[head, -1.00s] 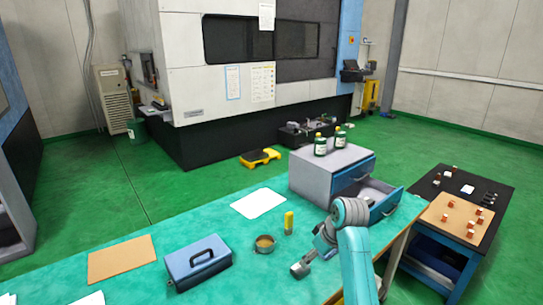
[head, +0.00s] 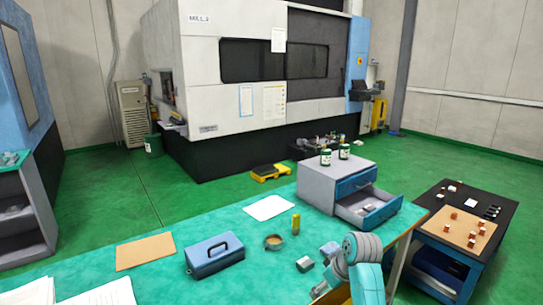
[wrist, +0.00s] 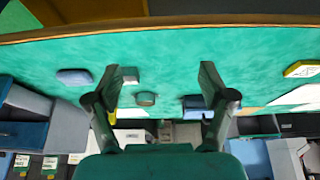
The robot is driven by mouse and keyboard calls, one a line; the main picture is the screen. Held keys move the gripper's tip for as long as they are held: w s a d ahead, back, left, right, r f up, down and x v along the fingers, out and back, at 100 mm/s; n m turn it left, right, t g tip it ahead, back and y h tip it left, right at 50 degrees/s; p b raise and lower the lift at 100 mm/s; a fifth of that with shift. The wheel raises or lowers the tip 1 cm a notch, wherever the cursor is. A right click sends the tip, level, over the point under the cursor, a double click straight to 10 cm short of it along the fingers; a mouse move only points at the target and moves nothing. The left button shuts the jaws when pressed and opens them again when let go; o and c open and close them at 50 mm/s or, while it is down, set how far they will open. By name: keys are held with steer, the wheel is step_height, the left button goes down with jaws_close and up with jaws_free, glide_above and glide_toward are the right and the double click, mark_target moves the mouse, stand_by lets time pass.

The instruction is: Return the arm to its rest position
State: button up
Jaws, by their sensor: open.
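My teal and grey arm (head: 364,268) shows at the lower right of the head view, bent in front of the bench. My gripper (wrist: 158,85) is in the wrist view with its two dark fingers wide apart and nothing between them. It is over the green bench top (wrist: 230,60). I cannot make out its fingertips in the head view. A grey block (head: 304,264) and a blue-grey block (head: 329,249) lie on the bench just left of my arm, apart from the fingers.
A drawer unit (head: 318,187) with its lower drawer (head: 367,207) open stands behind my arm, two bottles on top. A blue toolbox (head: 214,254), a round tin (head: 273,242) and a yellow cylinder (head: 296,223) stand to the left. A dark-topped cart (head: 440,205) is at right.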

steer(key=s+f+m+t, duration=0.1)
steer(key=s+f, duration=0.4)
steer(key=f, duration=0.3)
steer(key=s+f+m+t, duration=0.1)
steer(key=s+f, duration=0.4)
steer(key=f, duration=0.3)
steer(key=s+d+f+m+t+h, duration=0.1)
steer(key=s+f+t, duration=0.15)
steer(key=s, duration=0.65)
steer(key=s+d+f+m+t, duration=0.15)
steer(key=s+f, duration=0.25)
steer(key=s, duration=0.4)
steer(key=s+r+t, duration=0.1)
steer(key=s+r, duration=0.6)
steer(key=s, duration=0.3)
steer(key=s+r+m+t+h, duration=0.1)
steer(key=s+r+t, duration=0.1)
steer(key=s+r, duration=0.4)
steer(key=s+r+m+t, duration=0.1)
steer(key=s+r, duration=0.6)
steer(key=s, duration=0.7)
steer(key=shift+s+d+r+t+h, duration=0.2)
steer(key=shift+r+t+h, duration=0.1)
steer(key=shift+r+t, duration=0.1)
steer(key=shift+m, duration=0.25)
